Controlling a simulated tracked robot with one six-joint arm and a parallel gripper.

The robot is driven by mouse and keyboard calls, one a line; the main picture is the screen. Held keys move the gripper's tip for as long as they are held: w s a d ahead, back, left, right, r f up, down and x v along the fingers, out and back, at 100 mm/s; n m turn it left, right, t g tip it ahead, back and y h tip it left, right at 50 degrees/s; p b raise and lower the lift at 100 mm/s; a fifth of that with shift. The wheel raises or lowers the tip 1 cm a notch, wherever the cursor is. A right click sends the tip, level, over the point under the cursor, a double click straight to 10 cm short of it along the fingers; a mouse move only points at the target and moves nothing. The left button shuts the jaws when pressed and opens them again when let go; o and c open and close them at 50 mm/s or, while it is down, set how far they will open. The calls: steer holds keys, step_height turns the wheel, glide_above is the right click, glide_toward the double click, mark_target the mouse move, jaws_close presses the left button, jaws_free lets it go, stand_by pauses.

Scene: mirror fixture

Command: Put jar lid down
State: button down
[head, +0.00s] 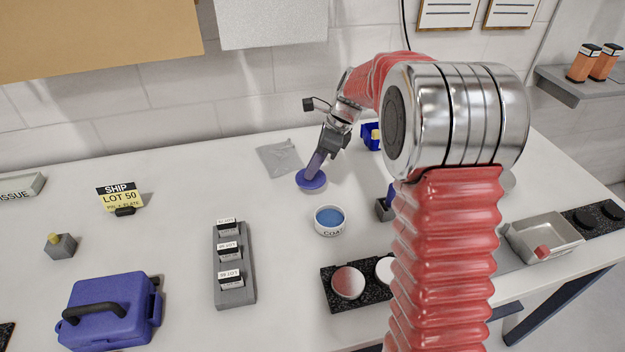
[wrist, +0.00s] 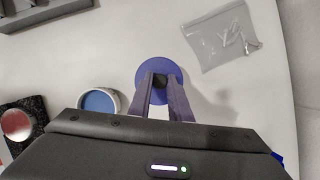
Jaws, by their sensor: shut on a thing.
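The jar lid (head: 311,181) is a round blue-purple disc with a dark knob at its middle. In the wrist view the lid (wrist: 175,72) sits at the tips of my gripper (wrist: 160,82), whose fingers are shut on the knob. In the head view my gripper (head: 313,168) reaches down to the lid from above, behind the open jar. The lid is at or just above the table; I cannot tell whether it touches. The white jar (head: 329,228) with blue contents stands open in front of the lid, and shows at left in the wrist view (wrist: 99,102).
A clear plastic bag (head: 279,157) lies just behind the lid to the left. A grey card rack (head: 234,268), a blue case (head: 110,312) and a dark speckled plate (head: 338,288) with round discs stand nearer. The table (head: 185,210) left of the lid is clear.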

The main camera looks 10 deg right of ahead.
mark_target(315, 176)
steer(key=shift+f, duration=2.4)
steer(key=shift+f, duration=0.1)
steer(key=c, duration=1.6)
jaws_free()
steer(key=shift+c, duration=0.2)
steer(key=v, duration=1.2)
